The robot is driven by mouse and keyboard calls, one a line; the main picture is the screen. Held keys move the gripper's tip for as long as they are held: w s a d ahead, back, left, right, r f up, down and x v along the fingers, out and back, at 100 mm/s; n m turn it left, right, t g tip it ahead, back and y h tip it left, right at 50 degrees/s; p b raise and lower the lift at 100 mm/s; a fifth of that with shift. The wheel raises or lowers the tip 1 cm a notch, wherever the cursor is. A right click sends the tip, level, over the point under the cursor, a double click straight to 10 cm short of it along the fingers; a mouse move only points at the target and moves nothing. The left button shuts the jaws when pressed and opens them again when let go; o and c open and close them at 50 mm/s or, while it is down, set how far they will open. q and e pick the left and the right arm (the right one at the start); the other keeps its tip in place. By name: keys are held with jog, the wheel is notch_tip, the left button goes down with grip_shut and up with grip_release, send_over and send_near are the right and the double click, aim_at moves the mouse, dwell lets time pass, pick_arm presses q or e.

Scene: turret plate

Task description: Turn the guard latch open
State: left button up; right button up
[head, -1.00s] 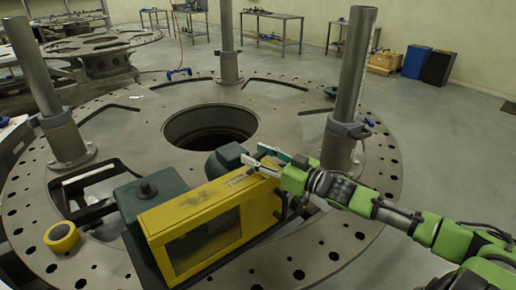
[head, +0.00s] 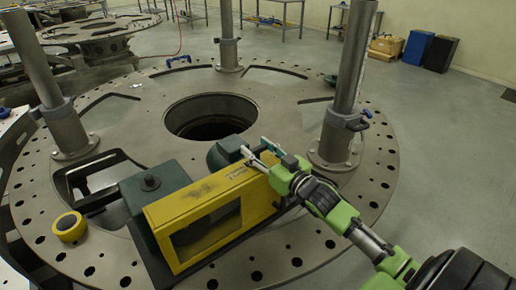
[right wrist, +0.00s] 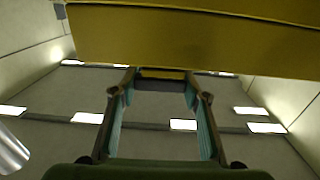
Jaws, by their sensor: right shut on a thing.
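The yellow guard (head: 200,205) with a dark window sits over the green machine on the round turret plate (head: 325,232). My right gripper (head: 256,149) is at the guard's far upper right corner, one finger close to its top edge. In the right wrist view its two fingers (right wrist: 160,80) stand on either side of a small dark and yellow piece (right wrist: 162,84), which I take as the guard latch. The gripper is shut on it; the latch is largely hidden in the head view. My left gripper is not in view.
Upright grey posts (head: 345,90) rise from the plate, one close to my right arm. A large round hole (head: 207,117) opens behind the machine. A yellow tape roll (head: 69,227) lies on the plate at left. Blue and black bins (head: 417,48) stand far right.

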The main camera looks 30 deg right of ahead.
jog(key=o, duration=1.1)
jog(key=s, duration=1.2)
jog(key=shift+d, duration=0.4)
